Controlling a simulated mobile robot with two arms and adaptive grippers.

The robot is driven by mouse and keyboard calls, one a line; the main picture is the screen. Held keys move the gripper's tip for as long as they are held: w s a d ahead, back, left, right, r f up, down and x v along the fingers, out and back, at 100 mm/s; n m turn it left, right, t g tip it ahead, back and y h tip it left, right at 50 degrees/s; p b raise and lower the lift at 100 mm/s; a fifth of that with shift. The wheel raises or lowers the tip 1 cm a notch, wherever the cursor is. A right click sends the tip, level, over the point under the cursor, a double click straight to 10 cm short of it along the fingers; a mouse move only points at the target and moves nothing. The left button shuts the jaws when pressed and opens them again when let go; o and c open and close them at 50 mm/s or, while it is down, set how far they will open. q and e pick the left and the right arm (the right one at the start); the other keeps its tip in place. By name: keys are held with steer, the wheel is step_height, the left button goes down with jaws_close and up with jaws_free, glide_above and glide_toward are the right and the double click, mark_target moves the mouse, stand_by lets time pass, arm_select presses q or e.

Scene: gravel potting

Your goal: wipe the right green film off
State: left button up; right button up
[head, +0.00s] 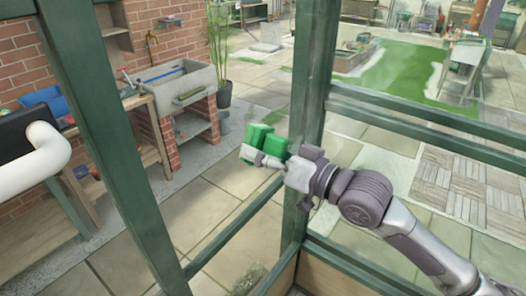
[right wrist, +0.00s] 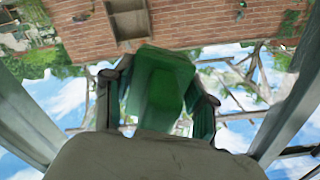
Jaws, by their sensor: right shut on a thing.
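My right gripper (head: 266,157) is shut on a green block (head: 258,136), in front of the dark green post of the frame. In the right wrist view the green block (right wrist: 162,80) sits between the two dark fingers. A broad bright green patch (head: 405,72) with whitish edges shows through the right opening, up and to the right of the gripper. I cannot tell whether it lies on glass or on the ground. A faint green smear (head: 274,119) shows just above the block. My left gripper is not in view.
Dark green posts (head: 312,85) and rails (head: 430,122) stand around my right arm. A stone sink (head: 180,90) on brick supports and a wooden bench (head: 140,120) are at the left. Paved ground (head: 215,200) and a wooden slatted mat (head: 465,188) show through the frame.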

steer(key=shift+x, duration=0.8)
